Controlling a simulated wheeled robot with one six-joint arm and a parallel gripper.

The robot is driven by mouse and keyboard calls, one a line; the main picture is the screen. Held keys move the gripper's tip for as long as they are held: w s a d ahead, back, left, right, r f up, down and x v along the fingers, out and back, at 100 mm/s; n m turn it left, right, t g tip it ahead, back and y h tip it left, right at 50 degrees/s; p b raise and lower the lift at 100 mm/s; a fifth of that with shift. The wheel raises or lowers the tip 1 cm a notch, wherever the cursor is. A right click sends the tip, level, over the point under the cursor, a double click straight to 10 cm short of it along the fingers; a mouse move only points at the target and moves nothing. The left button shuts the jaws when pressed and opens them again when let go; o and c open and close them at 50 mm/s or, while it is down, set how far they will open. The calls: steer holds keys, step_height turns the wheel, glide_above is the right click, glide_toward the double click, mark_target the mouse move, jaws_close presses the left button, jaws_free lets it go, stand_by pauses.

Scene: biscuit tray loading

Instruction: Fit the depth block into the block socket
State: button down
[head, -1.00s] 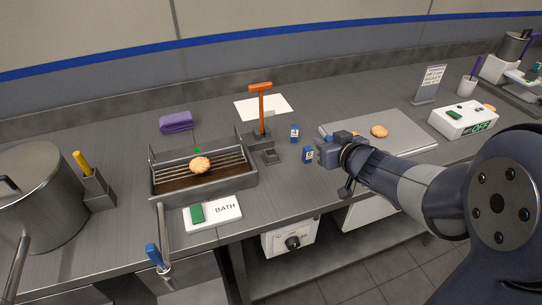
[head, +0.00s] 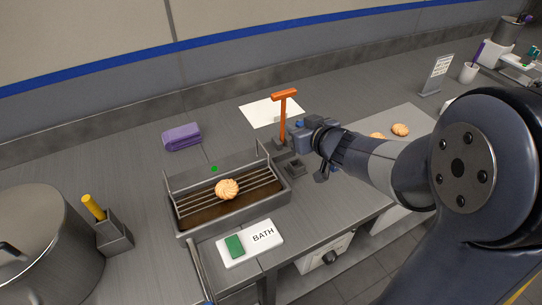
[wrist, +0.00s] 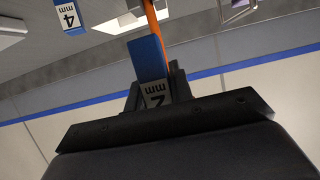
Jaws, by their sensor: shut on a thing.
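My gripper (head: 296,140) is beside the foot of the orange-handled stand (head: 283,118). In the wrist view its jaws are shut on a blue depth block (wrist: 148,60) with a white label that seems to read 2 mm. That block is not clearly visible in the head view. A second blue block (wrist: 68,16), labelled 4 mm, stands apart from the gripper in the wrist view. The small dark block socket (head: 294,168) sits on the counter in front of the stand, just below my gripper in the head view. The held block looks clear of it.
A bath tray (head: 184,225) with a wire rack and one biscuit lies left of the socket. Biscuits (head: 400,130) rest on a board to the right. A white sheet (head: 258,113) lies behind the stand. A pot (head: 45,235) stands at left.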

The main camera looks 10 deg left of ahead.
steer(key=f+b, duration=0.1)
steer(key=f, duration=0.2)
steer(key=f+b, duration=0.1)
steer(key=f, duration=0.2)
steer(key=shift+w+a+f+b, duration=0.1)
steer(key=shift+a+f+b, duration=0.1)
steer(key=shift+b, duration=0.2)
steer(key=shift+f+b, duration=0.55)
steer(key=shift+f, duration=1.15)
steer(key=shift+f, duration=0.2)
steer(key=c, duration=1.3)
jaws_free()
steer(key=shift+o, duration=0.2)
steer(key=shift+r, duration=0.15)
steer(key=shift+d+r, duration=0.1)
steer(key=shift+r, duration=0.1)
steer(key=p+v, duration=0.2)
steer(key=v, duration=0.8)
steer(key=shift+s+d, duration=0.2)
steer(key=shift+s, duration=0.05)
steer(key=shift+s+d+r, duration=0.2)
steer(key=shift+s+d, duration=0.1)
steer(key=shift+s, duration=0.25)
